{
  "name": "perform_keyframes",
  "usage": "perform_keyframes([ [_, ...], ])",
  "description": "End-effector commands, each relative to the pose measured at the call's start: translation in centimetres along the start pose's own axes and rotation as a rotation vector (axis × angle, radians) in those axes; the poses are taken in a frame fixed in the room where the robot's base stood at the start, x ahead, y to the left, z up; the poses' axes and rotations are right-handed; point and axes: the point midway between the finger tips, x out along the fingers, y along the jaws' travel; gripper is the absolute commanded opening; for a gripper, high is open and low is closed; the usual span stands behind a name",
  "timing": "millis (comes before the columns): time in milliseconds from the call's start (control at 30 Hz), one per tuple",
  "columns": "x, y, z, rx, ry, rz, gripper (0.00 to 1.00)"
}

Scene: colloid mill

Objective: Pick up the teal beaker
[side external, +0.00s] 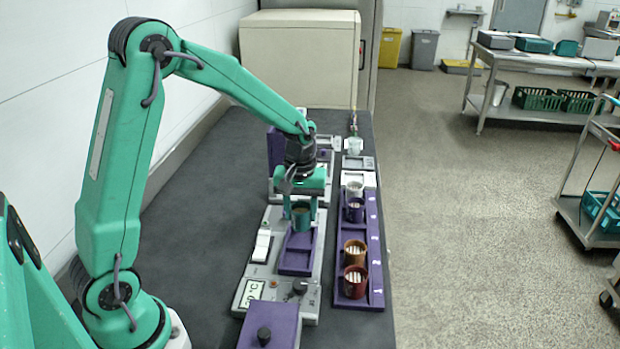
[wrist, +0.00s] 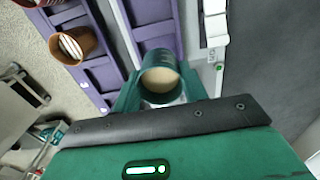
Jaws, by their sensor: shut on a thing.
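The teal beaker (side external: 301,219) is upright between the fingers of my gripper (side external: 300,207), over the far end of a purple tray (side external: 298,262) on the grey instrument. I cannot tell if its base touches the instrument. In the wrist view the beaker (wrist: 160,88) shows its round mouth with pale, cream-coloured contents. My gripper (wrist: 160,92) is shut on it, with one green finger on each side. The beaker's lower part is hidden in the wrist view.
A purple rack (side external: 375,270) to the right holds a dark red beaker (side external: 354,284), an orange-brown beaker (side external: 355,258) and a purple beaker (side external: 354,212). A white cup (side external: 355,190) stands behind them. The dark bench (side external: 200,210) is clear to the left.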

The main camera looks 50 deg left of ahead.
Motion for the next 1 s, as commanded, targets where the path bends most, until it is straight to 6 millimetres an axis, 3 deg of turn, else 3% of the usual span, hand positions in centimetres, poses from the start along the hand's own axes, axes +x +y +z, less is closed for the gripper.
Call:
perform_keyframes([
  [533, -5.5, 3.5, 8.7, 0.004, 0.001, 0.002, 0.2],
  [733, -6.5, 4.1, 10.3, 0.002, 0.0, 0.001, 0.2],
  [1000, -6.9, 4.3, 10.9, 0.0, 0.0, 0.0, 0.2],
])
